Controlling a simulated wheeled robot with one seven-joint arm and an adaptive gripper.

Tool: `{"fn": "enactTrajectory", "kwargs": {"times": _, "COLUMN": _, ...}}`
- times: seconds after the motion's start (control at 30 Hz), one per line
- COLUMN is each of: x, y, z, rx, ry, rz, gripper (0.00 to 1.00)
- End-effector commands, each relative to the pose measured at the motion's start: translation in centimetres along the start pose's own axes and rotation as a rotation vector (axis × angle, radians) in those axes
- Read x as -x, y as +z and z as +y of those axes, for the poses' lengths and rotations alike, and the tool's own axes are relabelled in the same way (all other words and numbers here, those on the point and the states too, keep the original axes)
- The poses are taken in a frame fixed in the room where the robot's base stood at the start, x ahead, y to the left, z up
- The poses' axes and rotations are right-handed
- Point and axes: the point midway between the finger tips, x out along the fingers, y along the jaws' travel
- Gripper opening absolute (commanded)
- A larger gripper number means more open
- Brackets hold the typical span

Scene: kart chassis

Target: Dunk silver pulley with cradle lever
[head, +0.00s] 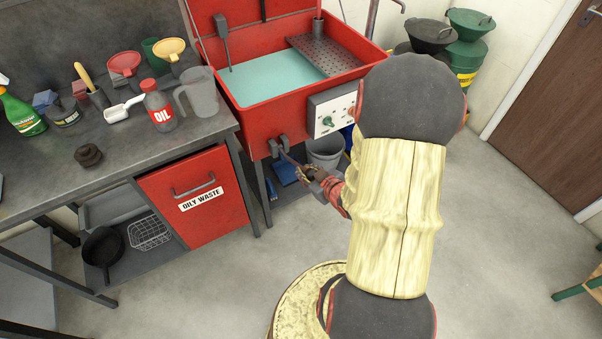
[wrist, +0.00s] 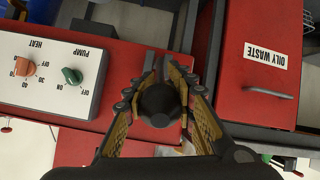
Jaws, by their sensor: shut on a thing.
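The red parts-washer tank (head: 292,112) holds pale blue-green liquid (head: 270,78). A grey perforated cradle (head: 325,55) sits at the tank's right side, above the liquid. I cannot make out a silver pulley on it or in the liquid. The grey cradle lever (head: 288,157) projects from a bracket on the tank's front. My gripper (head: 312,177) is in front of the tank, at the lever's outer end. In the wrist view, my gripper (wrist: 160,98) has its fingers on both sides of the lever's dark round end (wrist: 159,104) and is shut on it.
A control panel (head: 331,110) with knobs is right of the lever. The red oily waste bin (head: 200,198) is left of it, under the bench (head: 55,165). A dark stepped round part (head: 88,155) lies on the bench. A grey bucket (head: 325,151) stands below the tank.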

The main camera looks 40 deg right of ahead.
Motion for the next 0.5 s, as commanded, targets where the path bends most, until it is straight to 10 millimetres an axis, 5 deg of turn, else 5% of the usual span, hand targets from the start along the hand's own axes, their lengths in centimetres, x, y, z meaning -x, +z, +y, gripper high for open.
{"fn": "enactTrajectory", "kwargs": {"times": 0.5, "x": -0.28, "y": 0.85, "z": 0.14, "rx": -0.001, "ry": 0.004, "rz": 0.027, "gripper": 0.00}}
